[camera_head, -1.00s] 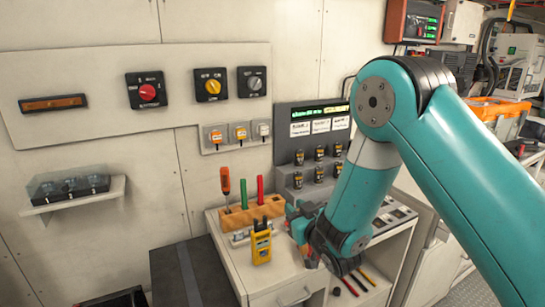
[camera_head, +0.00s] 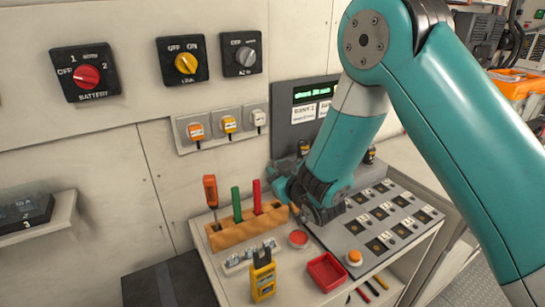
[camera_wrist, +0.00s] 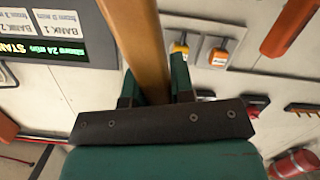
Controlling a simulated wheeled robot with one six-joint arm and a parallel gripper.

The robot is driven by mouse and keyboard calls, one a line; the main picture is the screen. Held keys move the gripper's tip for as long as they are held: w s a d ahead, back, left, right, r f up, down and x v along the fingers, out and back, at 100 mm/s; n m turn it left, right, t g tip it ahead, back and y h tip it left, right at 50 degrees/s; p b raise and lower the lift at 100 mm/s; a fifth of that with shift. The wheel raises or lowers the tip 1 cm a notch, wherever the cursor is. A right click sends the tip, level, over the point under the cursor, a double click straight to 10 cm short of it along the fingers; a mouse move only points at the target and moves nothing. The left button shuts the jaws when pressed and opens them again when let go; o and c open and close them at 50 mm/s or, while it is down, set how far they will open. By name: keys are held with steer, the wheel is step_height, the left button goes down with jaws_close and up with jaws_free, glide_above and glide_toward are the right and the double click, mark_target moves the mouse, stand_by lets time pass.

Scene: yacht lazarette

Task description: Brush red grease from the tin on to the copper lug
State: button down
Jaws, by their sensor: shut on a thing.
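My gripper (camera_head: 298,208) is shut on a brown wooden handle, likely the brush. In the wrist view the handle (camera_wrist: 148,45) stands between the two dark green fingers (camera_wrist: 153,88) and runs out of the top of the picture. Its bristles are not clear in either view. In the head view my gripper is just above and behind a small round tin with red contents (camera_head: 298,238) on the white bench top. A pale clear strip with small metal fittings (camera_head: 250,256) lies left of the tin. I cannot make out the copper lug for certain.
An orange tool block (camera_head: 245,231) holds an orange-handled screwdriver, a green and a red tool behind the strip. A yellow meter (camera_head: 263,278) stands in front. A red tray (camera_head: 326,272) and an orange button (camera_head: 354,257) are to the right, by a grey switch panel (camera_head: 385,222).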

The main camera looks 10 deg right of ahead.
step_height(320, 180, down, 6)
steer(key=b, duration=0.5)
steer(key=shift+w, duration=0.35)
steer(key=shift+f+b, duration=0.5)
steer(key=shift+b, duration=0.15)
stand_by(1.8)
step_height(320, 180, up, 7)
steer(key=p, duration=0.5)
steer(key=shift+p, duration=0.35)
stand_by(0.3)
